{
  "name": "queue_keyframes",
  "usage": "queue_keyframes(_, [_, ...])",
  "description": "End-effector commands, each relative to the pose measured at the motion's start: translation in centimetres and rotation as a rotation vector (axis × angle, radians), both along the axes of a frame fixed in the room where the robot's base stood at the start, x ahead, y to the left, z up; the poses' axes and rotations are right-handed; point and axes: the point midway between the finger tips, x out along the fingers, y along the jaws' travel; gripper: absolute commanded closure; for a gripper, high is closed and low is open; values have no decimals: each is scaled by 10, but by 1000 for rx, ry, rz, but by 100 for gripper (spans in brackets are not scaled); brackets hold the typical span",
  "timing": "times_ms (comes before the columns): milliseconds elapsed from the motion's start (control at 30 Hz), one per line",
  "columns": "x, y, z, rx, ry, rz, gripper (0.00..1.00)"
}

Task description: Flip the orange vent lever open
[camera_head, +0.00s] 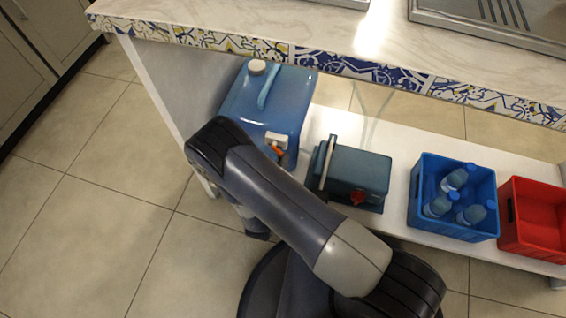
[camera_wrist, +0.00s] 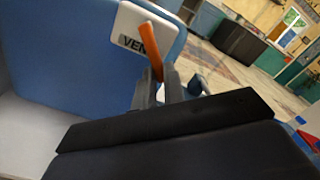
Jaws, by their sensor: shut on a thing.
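The orange vent lever (camera_wrist: 151,45) stands out from a white plate (camera_wrist: 128,24) on a blue container in the wrist view. The plate's black label reads "VEN", with the rest covered by the lever. My arm hides the gripper's fingers there.
The container stands on a white shelf below a tiled counter (camera_head: 320,62). To its right are a dark teal box with a red part (camera_head: 358,172), a blue crate (camera_head: 450,226) with several bottles, and a red crate (camera_head: 530,235). Floor at left is clear.

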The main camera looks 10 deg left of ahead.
Motion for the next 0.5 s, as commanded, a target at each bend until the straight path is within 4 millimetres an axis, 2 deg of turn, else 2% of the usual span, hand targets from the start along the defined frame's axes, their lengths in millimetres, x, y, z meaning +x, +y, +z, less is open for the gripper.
queue_keyframes(33, [0, 3, -6, 49, -5, 2, 100])
queue_keyframes(233, [1, 9, -8, 201, -16, 3, 100])
queue_keyframes(500, [1, 10, -6, 233, -18, 2, 100])
